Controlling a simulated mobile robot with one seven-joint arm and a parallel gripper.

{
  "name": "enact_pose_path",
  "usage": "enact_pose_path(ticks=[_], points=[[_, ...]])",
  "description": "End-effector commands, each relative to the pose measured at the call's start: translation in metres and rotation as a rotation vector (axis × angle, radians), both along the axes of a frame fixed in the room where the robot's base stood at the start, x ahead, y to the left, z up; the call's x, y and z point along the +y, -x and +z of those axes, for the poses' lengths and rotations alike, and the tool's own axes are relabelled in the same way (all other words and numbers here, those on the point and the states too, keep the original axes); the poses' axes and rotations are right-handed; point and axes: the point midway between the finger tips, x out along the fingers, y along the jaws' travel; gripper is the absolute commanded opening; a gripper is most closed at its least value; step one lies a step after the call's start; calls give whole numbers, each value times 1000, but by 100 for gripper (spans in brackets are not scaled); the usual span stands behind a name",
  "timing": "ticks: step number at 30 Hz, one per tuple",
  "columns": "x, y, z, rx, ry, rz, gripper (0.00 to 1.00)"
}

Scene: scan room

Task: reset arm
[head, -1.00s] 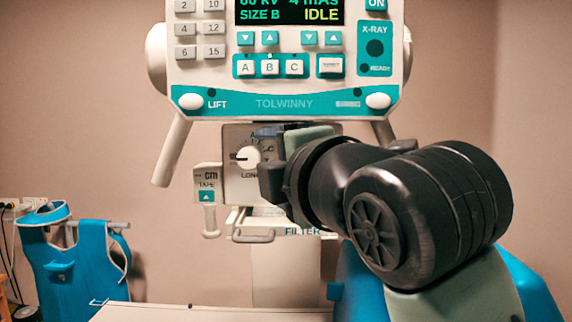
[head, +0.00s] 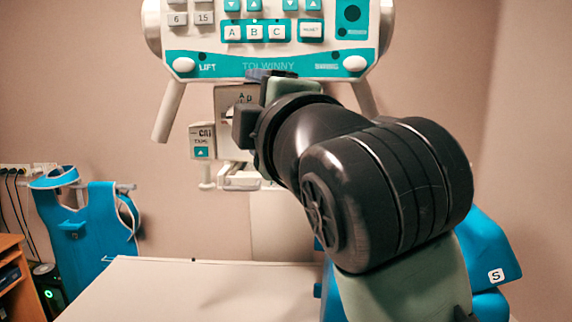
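My arm comes up from the lower right of the head view and reaches toward the X-ray unit. Its dark wrist hides most of my gripper (head: 247,124); only a dark block at its left side shows, and the fingers cannot be made out. It overlaps the collimator box (head: 227,100) below the control panel (head: 262,67) in the picture. I cannot tell whether it touches the box or holds anything.
A pale table (head: 190,285) spreads below the unit, its top clear. A blue apron (head: 88,232) hangs at the left by a wooden cabinet (head: 10,268). A blue thing marked S (head: 485,262) stands behind my arm at the right.

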Motion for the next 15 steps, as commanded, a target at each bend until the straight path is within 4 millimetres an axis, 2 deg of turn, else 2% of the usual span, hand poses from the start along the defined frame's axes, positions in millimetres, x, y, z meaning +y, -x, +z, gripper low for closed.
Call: enact_pose_path(ticks=[1,4,9,15], points=[[6,9,6,-23,-131,16,75],[4,32,22,-78,-439,47,75],[-16,80,39,-172,-928,141,75],[-40,130,43,-262,-1290,271,75]])
